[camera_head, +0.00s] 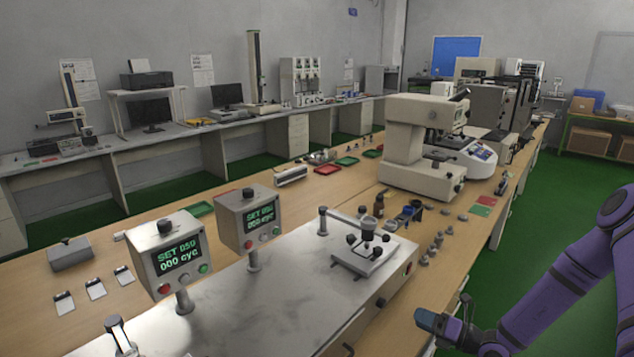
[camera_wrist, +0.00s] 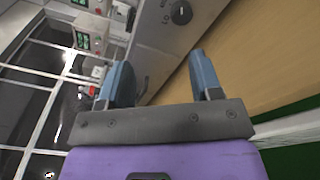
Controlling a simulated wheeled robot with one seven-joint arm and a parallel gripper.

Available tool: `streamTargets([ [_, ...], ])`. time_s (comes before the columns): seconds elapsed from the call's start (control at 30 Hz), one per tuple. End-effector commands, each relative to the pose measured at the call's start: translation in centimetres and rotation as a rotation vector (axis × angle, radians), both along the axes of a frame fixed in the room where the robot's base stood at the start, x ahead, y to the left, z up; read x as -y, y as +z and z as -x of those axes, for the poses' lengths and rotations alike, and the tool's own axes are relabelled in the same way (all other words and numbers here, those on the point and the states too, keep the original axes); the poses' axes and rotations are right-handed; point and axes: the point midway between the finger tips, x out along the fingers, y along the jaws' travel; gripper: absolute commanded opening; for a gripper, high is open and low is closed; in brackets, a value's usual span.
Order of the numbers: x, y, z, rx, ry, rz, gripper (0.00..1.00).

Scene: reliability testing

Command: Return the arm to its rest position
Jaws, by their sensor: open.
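My purple arm (camera_head: 560,285) comes in from the right edge in the head view. My gripper (camera_head: 428,318) is beside the bench's front edge, to the right of the metal test plate. In the wrist view my gripper (camera_wrist: 162,78) has its two blue-grey fingers spread apart with nothing between them. The front panel of the test rig (camera_wrist: 180,30) and the wooden bench top (camera_wrist: 255,50) lie beyond the fingers.
A metal test plate (camera_head: 290,290) with two counter boxes, one at the left (camera_head: 172,255) and one behind (camera_head: 248,215), fills the near bench. A beige measuring machine (camera_head: 410,150) stands farther back. Green floor (camera_head: 570,215) is clear at the right.

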Motion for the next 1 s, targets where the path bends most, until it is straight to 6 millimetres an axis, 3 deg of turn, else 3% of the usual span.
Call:
streamTargets([
  [0.1, -0.5, 3.4, 0.1, 0.101, 0.117, 0.107, 0.59],
  [0.47, -2.5, 12.4, 2.0, 0.408, 0.472, 0.416, 0.59],
  [1.0, -4.8, 24.2, 7.6, 0.875, 0.982, 0.848, 0.59],
])
